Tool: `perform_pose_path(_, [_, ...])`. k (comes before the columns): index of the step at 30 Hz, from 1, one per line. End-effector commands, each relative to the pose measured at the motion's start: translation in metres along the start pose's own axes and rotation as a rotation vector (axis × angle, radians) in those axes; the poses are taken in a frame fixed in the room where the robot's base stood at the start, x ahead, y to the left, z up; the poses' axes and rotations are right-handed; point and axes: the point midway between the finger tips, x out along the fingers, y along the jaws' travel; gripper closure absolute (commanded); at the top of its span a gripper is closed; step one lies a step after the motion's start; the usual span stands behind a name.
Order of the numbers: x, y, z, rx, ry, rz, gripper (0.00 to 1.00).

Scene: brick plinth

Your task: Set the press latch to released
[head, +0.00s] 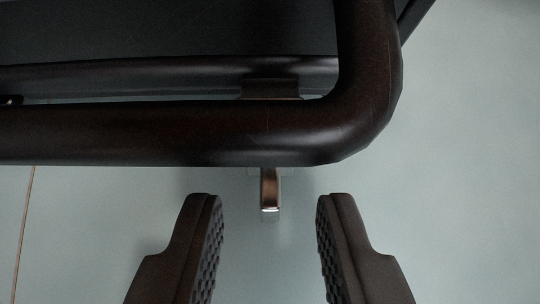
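A small copper-brown lever (270,190), which looks like the press latch, sticks out below a thick dark tube frame in the head view. Its tip is bright, and its upper end is hidden behind the tube. My gripper (269,235) is open, with one ridged dark finger on each side of the lever's line. Clear gaps lie between the lever and both fingers. Nothing is held. I cannot tell from this view which setting the latch is in.
The thick dark tube (200,135) runs across just beyond my fingertips and bends upward at the right. A dark panel (180,30) lies behind it. The pale surface (470,180) at right is clear. A thin brown line (25,225) runs down the left side.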

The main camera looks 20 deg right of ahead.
Motion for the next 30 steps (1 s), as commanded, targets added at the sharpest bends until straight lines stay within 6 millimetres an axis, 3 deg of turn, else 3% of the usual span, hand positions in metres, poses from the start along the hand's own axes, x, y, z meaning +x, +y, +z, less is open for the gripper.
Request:
perform_pose_path(7, [0.016,0.000,0.000,0.002,-0.001,-0.001,0.71])
perform_pose_path(17, [0.018,0.000,0.000,0.001,0.000,-0.001,0.71])
perform_pose_path(20, [0.018,0.000,0.000,0.001,0.000,-0.001,0.96])
perform_pose_path(21, [0.018,0.000,0.000,0.001,0.000,-0.001,1.00])
perform_pose_path(30, [0.018,0.000,0.000,0.001,-0.002,-0.001,1.00])
